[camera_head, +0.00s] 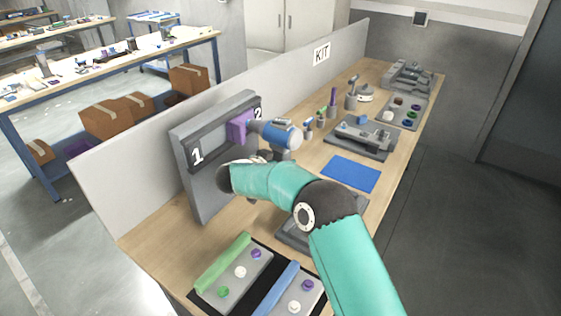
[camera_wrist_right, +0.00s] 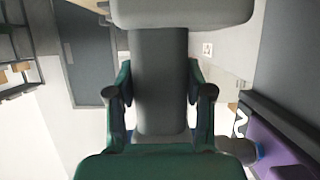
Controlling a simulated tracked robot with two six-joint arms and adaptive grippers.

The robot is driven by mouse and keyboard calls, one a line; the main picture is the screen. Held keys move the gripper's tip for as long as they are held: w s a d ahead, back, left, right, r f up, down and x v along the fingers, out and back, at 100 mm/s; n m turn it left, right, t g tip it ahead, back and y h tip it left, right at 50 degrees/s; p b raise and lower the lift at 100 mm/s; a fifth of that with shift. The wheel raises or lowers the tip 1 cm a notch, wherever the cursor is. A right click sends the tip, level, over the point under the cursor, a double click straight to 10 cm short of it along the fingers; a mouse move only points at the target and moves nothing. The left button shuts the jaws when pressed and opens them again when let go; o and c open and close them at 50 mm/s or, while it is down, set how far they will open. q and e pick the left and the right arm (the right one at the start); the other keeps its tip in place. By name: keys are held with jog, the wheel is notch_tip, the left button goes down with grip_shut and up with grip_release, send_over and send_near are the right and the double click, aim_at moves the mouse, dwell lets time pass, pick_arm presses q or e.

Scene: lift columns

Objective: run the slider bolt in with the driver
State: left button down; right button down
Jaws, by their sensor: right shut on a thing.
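The driver (camera_head: 281,135), blue and grey, is held level in front of the upright grey panel (camera_head: 205,190). Its nose points left at the purple slider (camera_head: 238,127), near the mark 2. I cannot tell whether the nose touches the slider. The bolt is not visible. My right gripper (camera_wrist_right: 160,95) is shut on the driver's grey handle (camera_wrist_right: 159,65), one finger on each side. In the head view my wrist and forearm partly cover the gripper and handle. The purple slider also shows at the lower right of the right wrist view (camera_wrist_right: 275,148). My left gripper is not in view.
A green-handled tray (camera_head: 222,292) and a blue-handled one lie at the bench's near end. A blue mat (camera_head: 351,173), grey fixtures (camera_head: 360,138) and small parts stand farther along. A low partition (camera_head: 120,185) runs behind the panel. Floor is clear at right.

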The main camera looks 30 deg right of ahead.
jog(key=shift+w+a+r+p, duration=0.25)
jog(key=shift+w+p, duration=0.25)
jog(key=shift+p, duration=1.25)
dwell(2.0)
dwell(0.4)
jog(key=shift+s+d, duration=0.5)
jog(key=shift+s, duration=0.35)
jog(key=shift+s+d, duration=0.5)
jog(key=shift+s, duration=0.35)
jog(key=shift+s+d+b, duration=0.3)
jog(key=shift+s, duration=0.2)
jog(key=shift+s+d, duration=0.5)
jog(key=shift+s, duration=0.35)
jog(key=shift+s+d, duration=0.5)
jog(key=shift+s, duration=0.35)
jog(key=shift+f, duration=0.1)
